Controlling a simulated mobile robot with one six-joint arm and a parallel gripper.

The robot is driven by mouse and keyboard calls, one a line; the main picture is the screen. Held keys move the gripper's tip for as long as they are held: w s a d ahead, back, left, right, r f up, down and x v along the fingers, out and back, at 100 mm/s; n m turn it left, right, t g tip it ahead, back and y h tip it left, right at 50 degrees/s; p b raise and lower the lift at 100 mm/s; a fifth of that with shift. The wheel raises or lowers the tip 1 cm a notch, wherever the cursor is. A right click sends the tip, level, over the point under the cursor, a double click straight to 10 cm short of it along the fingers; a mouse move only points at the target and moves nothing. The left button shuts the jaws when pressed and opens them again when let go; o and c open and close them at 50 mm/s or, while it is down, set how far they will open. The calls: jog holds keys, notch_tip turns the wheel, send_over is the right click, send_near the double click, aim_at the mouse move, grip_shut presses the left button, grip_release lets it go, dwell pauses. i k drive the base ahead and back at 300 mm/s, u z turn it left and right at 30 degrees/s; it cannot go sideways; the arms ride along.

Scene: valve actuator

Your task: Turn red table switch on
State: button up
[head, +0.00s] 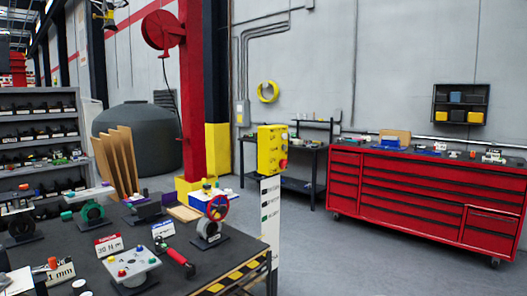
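A dark work table (215,270) fills the lower left of the head view. On it, near its front, stands a white switch box (138,267) with several small coloured knobs on top. One of these is a red knob (122,273) at its front left. The knob is too small to tell whether it is on or off. A tool with a red handle (176,257) lies just right of the box. My gripper is not in view.
A red-wheeled valve (217,209) stands at the table's right, with a green valve (92,212) further left. A yellow control box (271,149) on a post stands behind the table's right edge. A red tool cabinet (420,198) is at right. Open floor (350,255) lies between.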

aim_at(282, 163)
jog(key=z, duration=0.05)
jog(key=k, duration=0.95)
jog(key=z, duration=0.9)
jog(key=i, duration=3.15)
jog(key=u, duration=1.45)
jog(key=i, duration=0.65)
jog(key=u, duration=0.3)
jog(key=k, duration=0.9)
jog(key=u, duration=0.05)
